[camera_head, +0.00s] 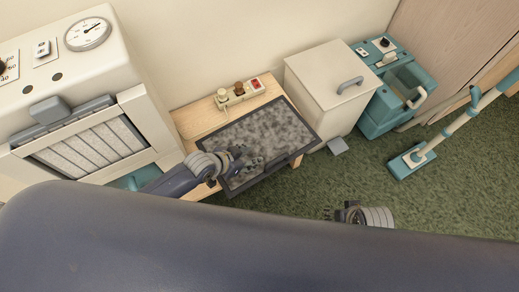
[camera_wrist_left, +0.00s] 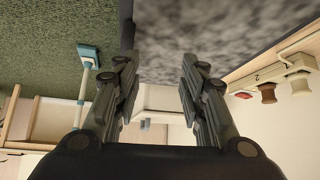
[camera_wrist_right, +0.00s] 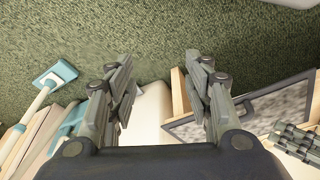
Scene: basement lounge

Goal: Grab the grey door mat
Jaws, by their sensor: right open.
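The grey door mat (camera_head: 262,143) has a mottled grey face and a dark border. It lies on a small wooden table (camera_head: 195,120) and reaches past the table's front edge. My left gripper (camera_head: 243,160) is over the mat's left part; in the left wrist view its fingers (camera_wrist_left: 155,75) are apart, with the mat (camera_wrist_left: 205,40) close beyond them. I cannot tell whether they touch it. My right gripper (camera_head: 338,213) is in front of the table, to the right of the mat, mostly hidden by my body. The right wrist view shows its fingers (camera_wrist_right: 160,75) open and empty, with the mat (camera_wrist_right: 275,108) off to the right.
A white bin (camera_head: 325,88) and a teal bucket (camera_head: 395,97) stand to the right. A teal floor cleaner (camera_head: 412,160) rests on the green carpet (camera_head: 370,175). A white heater (camera_head: 85,90) is at left.

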